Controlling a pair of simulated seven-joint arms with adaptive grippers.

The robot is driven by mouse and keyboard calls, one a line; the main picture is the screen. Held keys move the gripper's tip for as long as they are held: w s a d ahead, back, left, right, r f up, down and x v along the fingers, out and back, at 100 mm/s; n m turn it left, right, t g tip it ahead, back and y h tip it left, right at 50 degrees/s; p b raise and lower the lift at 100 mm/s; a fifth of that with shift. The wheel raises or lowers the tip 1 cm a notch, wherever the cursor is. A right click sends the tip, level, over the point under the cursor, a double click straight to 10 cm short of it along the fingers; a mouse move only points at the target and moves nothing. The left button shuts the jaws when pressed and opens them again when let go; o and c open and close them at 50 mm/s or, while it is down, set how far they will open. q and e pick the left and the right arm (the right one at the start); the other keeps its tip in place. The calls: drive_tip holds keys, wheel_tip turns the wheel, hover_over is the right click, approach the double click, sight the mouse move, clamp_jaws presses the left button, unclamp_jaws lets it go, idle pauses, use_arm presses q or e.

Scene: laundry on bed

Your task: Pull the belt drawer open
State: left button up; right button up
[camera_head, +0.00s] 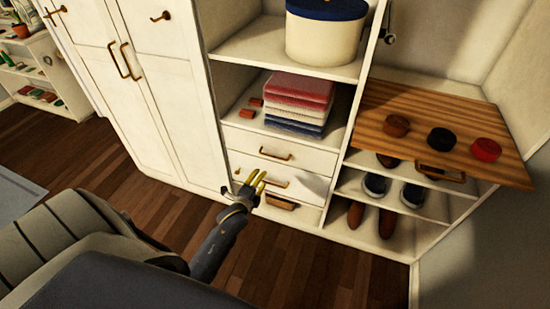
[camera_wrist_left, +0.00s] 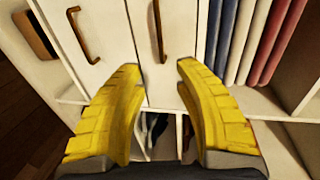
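Three rolled belts, brown (camera_head: 396,125), black (camera_head: 441,139) and red (camera_head: 486,149), lie on a striped wooden board (camera_head: 385,98) at the right of the wardrobe. A brass handle (camera_head: 440,173) shows beneath the board's front edge. I cannot tell whether the board belongs to a drawer. My left gripper (camera_head: 257,183) is open and empty in front of the white drawers. Its yellow fingers (camera_wrist_left: 158,68) are apart in the left wrist view, with the upper drawer's handle (camera_wrist_left: 160,30) beyond them, not between them. My right gripper is not in view.
Folded red, white and blue cloths (camera_head: 298,100) lie on the shelf above two white drawers. A wooden front (camera_head: 281,203) shows low beneath them. Shoes (camera_head: 412,193) stand on shelves below the board. The wood floor (camera_head: 300,260) is clear in front.

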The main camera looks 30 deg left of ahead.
sight(274, 157)
use_arm(q)
drive_tip(key=x, duration=1.7)
clamp_jaws()
idle(0.4)
